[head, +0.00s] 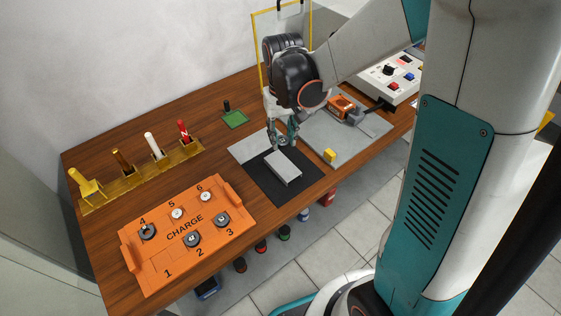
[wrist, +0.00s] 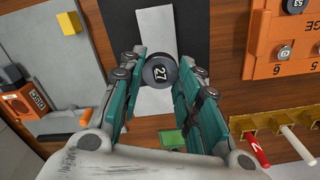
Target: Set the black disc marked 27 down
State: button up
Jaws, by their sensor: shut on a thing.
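The black disc marked 27 (wrist: 160,71) is between the fingertips of my gripper (wrist: 168,66) in the wrist view, its number facing the camera. My gripper (head: 283,141) is shut on it. In the head view my gripper is over the far end of a black mat (head: 262,187), close to a light grey block (head: 284,168) lying on that mat; the disc is not clear there. The wrist view shows the block (wrist: 155,32) just beyond the disc. I cannot tell whether the disc touches anything below.
An orange CHARGE tray (head: 139,277) with several round pieces stands at the front left. A brass rack (head: 130,184) of pegs is behind it. A green pad (head: 235,120) is behind.

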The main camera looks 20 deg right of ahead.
aim_at(283, 165)
notch_tip(283, 165, down, 10)
jog(key=b, duration=0.3)
jog(key=o, duration=1)
jog(key=shift+r, duration=0.1)
notch_tip(283, 165, up, 11)
jog(key=p, duration=0.4)
jog(key=shift+r, duration=0.2)
jog(key=shift+s+r, duration=0.2)
jog(key=shift+r, duration=0.45)
jog(key=shift+s+r+n+t, duration=0.15)
jog(key=shift+s+r+t, duration=1.05)
jog(key=shift+s+r, duration=1)
jog(key=shift+s+r+n+t, duration=0.1)
jog(key=shift+s+r+t, duration=1.4)
jog(key=shift+s, duration=1.15)
jog(key=shift+s+r+n+t, duration=0.15)
jog(key=shift+s+r+t, duration=0.75)
jog(key=shift+s+r, duration=1.45)
